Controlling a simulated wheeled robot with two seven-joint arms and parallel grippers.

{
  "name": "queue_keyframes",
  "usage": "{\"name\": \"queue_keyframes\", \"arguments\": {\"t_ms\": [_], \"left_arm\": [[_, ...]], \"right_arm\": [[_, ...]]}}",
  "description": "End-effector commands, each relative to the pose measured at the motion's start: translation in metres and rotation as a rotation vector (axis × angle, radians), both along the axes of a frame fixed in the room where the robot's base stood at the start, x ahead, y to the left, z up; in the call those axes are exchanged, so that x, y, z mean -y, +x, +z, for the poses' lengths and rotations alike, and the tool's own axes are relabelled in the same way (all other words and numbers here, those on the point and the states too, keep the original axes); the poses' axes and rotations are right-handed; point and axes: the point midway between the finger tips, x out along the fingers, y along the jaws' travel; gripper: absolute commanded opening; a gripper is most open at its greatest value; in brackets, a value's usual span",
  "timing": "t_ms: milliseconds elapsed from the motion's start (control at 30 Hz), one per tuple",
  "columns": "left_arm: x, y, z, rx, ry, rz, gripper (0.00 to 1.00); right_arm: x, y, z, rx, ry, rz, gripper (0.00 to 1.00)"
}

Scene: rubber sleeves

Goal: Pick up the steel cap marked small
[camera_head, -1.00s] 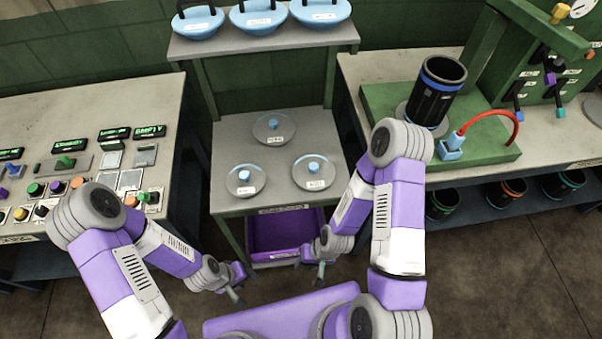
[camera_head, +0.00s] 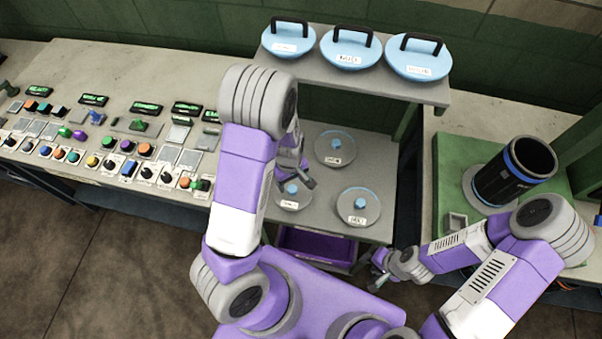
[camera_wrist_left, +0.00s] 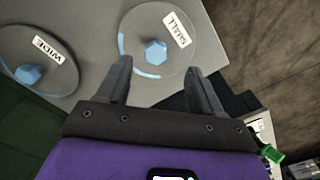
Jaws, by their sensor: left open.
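The steel cap marked small (camera_wrist_left: 178,50), a grey disc with a blue six-sided knob and a white SMALL label, lies on the table in the left wrist view. In the head view it is the front-left cap (camera_head: 281,203), partly hidden by my left arm. My left gripper (camera_head: 304,178) is above it, open and empty. In the left wrist view the open fingers (camera_wrist_left: 158,70) point toward the cap, with its knob between their lines and apart from them. My right gripper (camera_head: 378,270) hangs in front of the table, too small to read its jaws.
A cap marked WIDE (camera_wrist_left: 60,75) lies beside the small one. In the head view other caps lie at the back (camera_head: 322,158) and front right (camera_head: 343,213). Blue handled lids (camera_head: 350,50) stand on the shelf (camera_head: 440,94) above. A purple bin (camera_head: 310,246) is below.

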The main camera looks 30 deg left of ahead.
Motion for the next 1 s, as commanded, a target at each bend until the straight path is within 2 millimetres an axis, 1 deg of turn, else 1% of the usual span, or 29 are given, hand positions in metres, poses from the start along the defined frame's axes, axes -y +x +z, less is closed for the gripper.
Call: {"name": "queue_keyframes", "arguments": {"t_ms": [33, 100, 367, 500, 600, 700, 900, 967, 1000], "left_arm": [[-0.002, 0.003, 0.007, 0.002, 0.005, 0.025, 0.66], [-0.004, 0.004, 0.005, -0.002, 0.007, 0.044, 0.66], [-0.004, 0.004, -0.028, -0.003, 0.007, 0.046, 0.66], [-0.003, 0.004, -0.050, -0.004, 0.006, 0.045, 0.66], [-0.003, 0.005, -0.061, -0.002, 0.006, 0.044, 0.66], [-0.003, 0.006, -0.065, 0.000, 0.006, 0.044, 0.66], [-0.003, 0.006, -0.065, 0.001, 0.006, 0.043, 0.66], [-0.003, 0.006, -0.065, 0.001, 0.007, 0.043, 0.57], [-0.003, 0.006, -0.065, 0.001, 0.007, 0.043, 0.51]], "right_arm": [[0.000, -0.001, 0.003, -0.001, 0.000, -0.001, 0.39], [0.000, -0.001, 0.002, -0.001, -0.001, -0.001, 0.39], [0.000, -0.001, -0.005, -0.002, 0.000, 0.000, 0.39], [0.000, -0.001, -0.007, -0.002, 0.000, 0.000, 0.39], [0.000, -0.001, -0.009, -0.002, 0.000, 0.000, 0.39], [0.000, -0.001, -0.009, -0.001, -0.001, -0.001, 0.39], [0.000, -0.001, -0.008, -0.001, -0.001, -0.001, 0.39], [0.000, -0.001, -0.008, -0.001, -0.001, -0.001, 0.39], [0.000, -0.001, -0.008, -0.001, -0.001, -0.001, 0.39]]}}
